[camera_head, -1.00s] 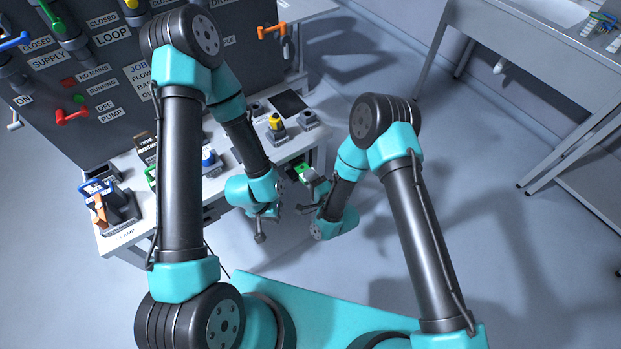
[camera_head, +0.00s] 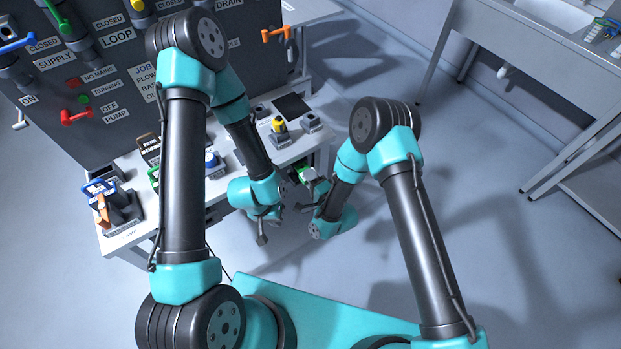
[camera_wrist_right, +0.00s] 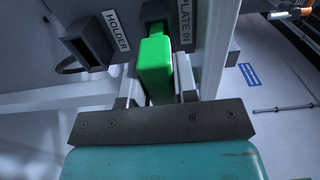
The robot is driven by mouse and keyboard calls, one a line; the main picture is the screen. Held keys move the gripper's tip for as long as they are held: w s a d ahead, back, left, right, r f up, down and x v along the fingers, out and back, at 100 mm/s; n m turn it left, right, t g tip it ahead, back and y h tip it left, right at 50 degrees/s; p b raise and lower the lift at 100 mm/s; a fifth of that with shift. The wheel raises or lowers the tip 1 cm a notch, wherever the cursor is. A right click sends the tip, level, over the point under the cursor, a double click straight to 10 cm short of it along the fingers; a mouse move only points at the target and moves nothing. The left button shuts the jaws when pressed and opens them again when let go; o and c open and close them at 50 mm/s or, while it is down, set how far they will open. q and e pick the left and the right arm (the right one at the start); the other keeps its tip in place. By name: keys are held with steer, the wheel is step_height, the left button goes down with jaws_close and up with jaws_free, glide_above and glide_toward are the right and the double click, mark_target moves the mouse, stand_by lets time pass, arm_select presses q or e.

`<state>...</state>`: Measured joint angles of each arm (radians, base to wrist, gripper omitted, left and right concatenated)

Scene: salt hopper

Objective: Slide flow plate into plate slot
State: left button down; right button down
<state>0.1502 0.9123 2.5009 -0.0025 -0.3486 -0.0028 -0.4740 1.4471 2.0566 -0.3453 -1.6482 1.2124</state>
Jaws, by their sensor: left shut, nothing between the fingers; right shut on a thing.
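The flow plate's green handle (camera_wrist_right: 154,66) is between the fingers of my right gripper (camera_wrist_right: 158,88) in the right wrist view. The handle's far end meets the dark plate slot (camera_wrist_right: 152,14) beside the "PLATE IN" label; how deep the plate sits is hidden. In the head view the green handle (camera_head: 303,173) is small, at the bench's front edge, with my right gripper (camera_head: 310,180) at it. My left gripper (camera_head: 262,236) is shut and empty, hanging lower, in front of the bench.
A dark box labelled "HOLDER" (camera_wrist_right: 88,48) is left of the slot and looks empty. The bench (camera_head: 130,238) carries a clamp (camera_head: 120,208), a yellow-topped part (camera_head: 278,126) and other parts. A valve panel (camera_head: 60,115) stands behind.

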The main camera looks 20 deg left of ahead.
steer(key=shift+x, duration=1.6)
stand_by(0.5)
steer(key=shift+c, duration=1.7)
jaws_free()
steer(key=shift+d, duration=0.1)
steer(key=shift+v, duration=2.95)
steer(key=v, duration=1.7)
steer(key=shift+d, duration=0.15)
steer(key=shift+s, duration=0.15)
